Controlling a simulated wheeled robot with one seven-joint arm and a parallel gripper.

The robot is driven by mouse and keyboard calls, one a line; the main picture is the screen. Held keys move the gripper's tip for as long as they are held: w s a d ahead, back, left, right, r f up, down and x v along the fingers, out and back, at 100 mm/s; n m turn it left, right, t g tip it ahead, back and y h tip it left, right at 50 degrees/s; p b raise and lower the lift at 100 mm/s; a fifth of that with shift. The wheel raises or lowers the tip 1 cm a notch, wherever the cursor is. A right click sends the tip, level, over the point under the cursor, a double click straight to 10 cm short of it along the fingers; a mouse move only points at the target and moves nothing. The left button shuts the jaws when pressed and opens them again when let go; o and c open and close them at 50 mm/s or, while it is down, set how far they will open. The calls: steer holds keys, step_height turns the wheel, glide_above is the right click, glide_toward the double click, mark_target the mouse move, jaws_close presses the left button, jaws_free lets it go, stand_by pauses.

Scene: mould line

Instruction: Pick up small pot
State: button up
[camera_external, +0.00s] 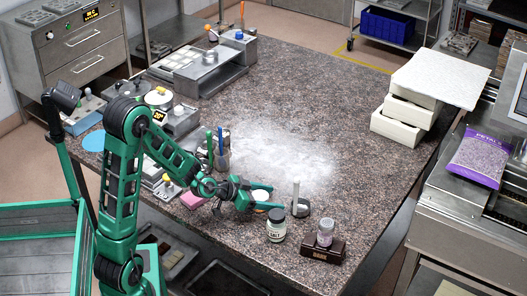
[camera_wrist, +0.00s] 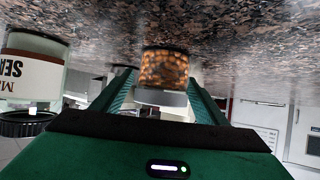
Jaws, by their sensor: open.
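A small pot (camera_wrist: 163,70) with amber-brown, grainy contents and a pale grey lid stands on the counter. In the wrist view, which is upside down, it shows between the two green fingers of my gripper (camera_wrist: 158,88). In the external view the small pot (camera_external: 261,197) is mostly hidden by the fingers; only a pale orange and white patch shows. My gripper (camera_external: 277,197) is open, low over the counter's near side, with a finger on either side of the pot. I cannot tell whether either finger touches it.
A labelled jar (camera_external: 276,227) with a black lid stands close by; it also shows in the wrist view (camera_wrist: 32,70). A purple jar (camera_external: 325,232) sits on a brown stand.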

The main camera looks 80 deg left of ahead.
steer(key=c, duration=1.2)
steer(key=shift+r, duration=0.15)
